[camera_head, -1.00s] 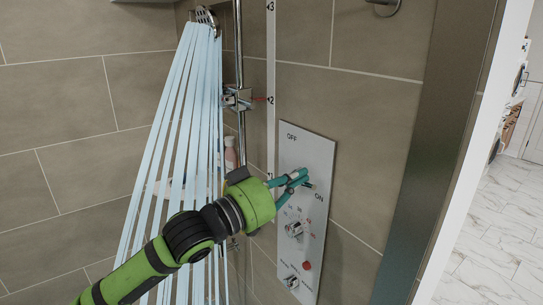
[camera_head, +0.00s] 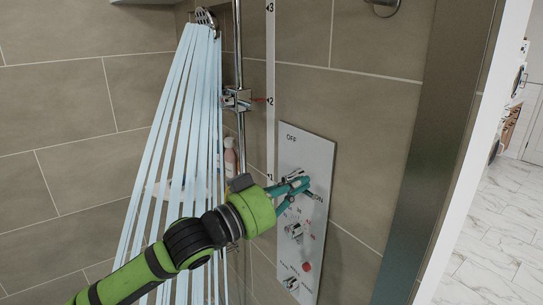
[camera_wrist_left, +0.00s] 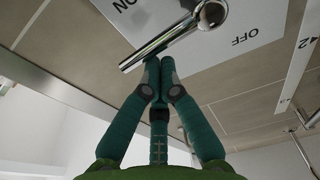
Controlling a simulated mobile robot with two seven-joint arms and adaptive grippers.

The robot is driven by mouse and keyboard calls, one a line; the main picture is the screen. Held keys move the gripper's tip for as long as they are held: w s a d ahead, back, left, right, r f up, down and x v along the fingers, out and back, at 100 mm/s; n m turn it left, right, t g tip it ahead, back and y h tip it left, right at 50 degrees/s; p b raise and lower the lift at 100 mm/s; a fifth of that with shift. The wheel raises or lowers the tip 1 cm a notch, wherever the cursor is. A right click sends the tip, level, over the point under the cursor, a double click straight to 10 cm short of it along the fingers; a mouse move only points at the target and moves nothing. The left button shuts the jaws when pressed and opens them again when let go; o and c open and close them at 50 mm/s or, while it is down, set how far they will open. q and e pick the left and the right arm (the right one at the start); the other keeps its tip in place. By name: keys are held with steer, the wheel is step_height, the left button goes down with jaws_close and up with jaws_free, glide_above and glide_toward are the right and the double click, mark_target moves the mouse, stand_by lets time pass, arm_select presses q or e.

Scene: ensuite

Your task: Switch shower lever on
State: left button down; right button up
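The chrome shower lever (camera_wrist_left: 180,37) crosses the top of the left wrist view, pointing from its round pivot toward the ON side of the white control panel (camera_head: 315,160). In the head view the lever (camera_head: 296,174) is mostly hidden by my fingers. My left gripper (camera_head: 303,184) is at the lever beside the ON label. In the left wrist view its teal fingertips (camera_wrist_left: 158,68) are together, right at the lever's side, with nothing seen between them. Pale blue water streams (camera_head: 178,140) fall from the shower head (camera_head: 205,18). My right gripper is out of view.
Lower on the panel are a chrome knob (camera_head: 296,229), a red button (camera_head: 306,266) and another knob (camera_head: 291,283). A chrome riser rail (camera_head: 239,60) and a pinkish bottle (camera_head: 229,155) are behind my arm. A wall edge (camera_head: 430,150) stands at right.

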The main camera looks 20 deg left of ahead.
arm_select(q)
steer(key=r+p, duration=0.4)
steer(key=p, duration=0.1)
steer(key=shift+w+d+r, duration=0.1)
steer(key=shift+w+r, duration=0.25)
steer(key=shift+w, duration=0.05)
steer(key=f+b+v, duration=0.1)
steer(key=b+v, duration=0.5)
steer(key=v, duration=0.4)
